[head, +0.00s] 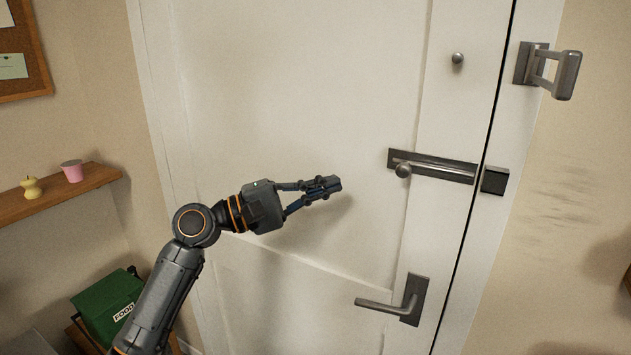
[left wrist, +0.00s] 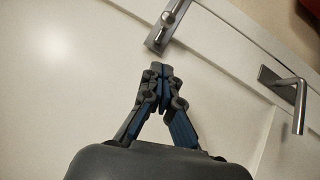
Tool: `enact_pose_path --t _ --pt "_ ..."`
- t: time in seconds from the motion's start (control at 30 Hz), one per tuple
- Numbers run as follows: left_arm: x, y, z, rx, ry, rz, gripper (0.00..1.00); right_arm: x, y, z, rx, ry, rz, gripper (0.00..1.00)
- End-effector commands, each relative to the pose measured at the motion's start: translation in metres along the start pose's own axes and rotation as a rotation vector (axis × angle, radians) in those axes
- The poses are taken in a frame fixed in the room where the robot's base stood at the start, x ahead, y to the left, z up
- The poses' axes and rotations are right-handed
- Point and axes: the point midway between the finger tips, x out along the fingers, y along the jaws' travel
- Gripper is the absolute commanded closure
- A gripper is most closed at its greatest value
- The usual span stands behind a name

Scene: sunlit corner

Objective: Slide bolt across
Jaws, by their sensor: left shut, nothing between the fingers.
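The bolt (head: 440,169) is a metal bar with a round knob (head: 403,170) on a dark plate on the white door. The knob sits at the plate's left end. A dark square keeper (head: 494,180) is on the frame, across the door gap. My left gripper (head: 336,184) is shut and empty in front of the door, left of the knob and apart from it. In the left wrist view, the shut fingertips (left wrist: 160,68) show below the bolt plate (left wrist: 160,36), whose top is cut off. My right gripper is in no view.
A lever handle (head: 385,304) juts out below the bolt. A swing-bar latch (head: 562,75) is on the frame at upper right, and a small round stud (head: 457,58) is above the bolt. A shelf (head: 60,197) and green box (head: 108,306) stand left. The door panel (head: 300,80) is clear.

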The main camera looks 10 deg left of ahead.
Motion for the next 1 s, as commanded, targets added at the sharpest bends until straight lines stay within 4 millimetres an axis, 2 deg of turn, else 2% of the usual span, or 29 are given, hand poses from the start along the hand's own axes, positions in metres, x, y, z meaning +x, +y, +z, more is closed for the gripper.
enact_pose_path --t 0.03,0.2,0.4,0.6,1.0 --pt "0.014 0.006 0.002 -0.003 -0.003 0.002 1.00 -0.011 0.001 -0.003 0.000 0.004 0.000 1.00" --pt "0.051 0.005 0.002 -0.002 -0.002 0.001 1.00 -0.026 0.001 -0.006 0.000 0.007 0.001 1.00" --pt "0.073 0.004 0.019 0.001 -0.001 0.000 1.00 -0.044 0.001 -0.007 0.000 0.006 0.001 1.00" --pt "0.082 0.001 0.027 0.000 0.001 -0.001 1.00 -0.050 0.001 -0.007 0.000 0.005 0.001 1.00" --pt "0.084 0.000 0.029 0.000 0.000 0.000 1.00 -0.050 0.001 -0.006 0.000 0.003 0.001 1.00"
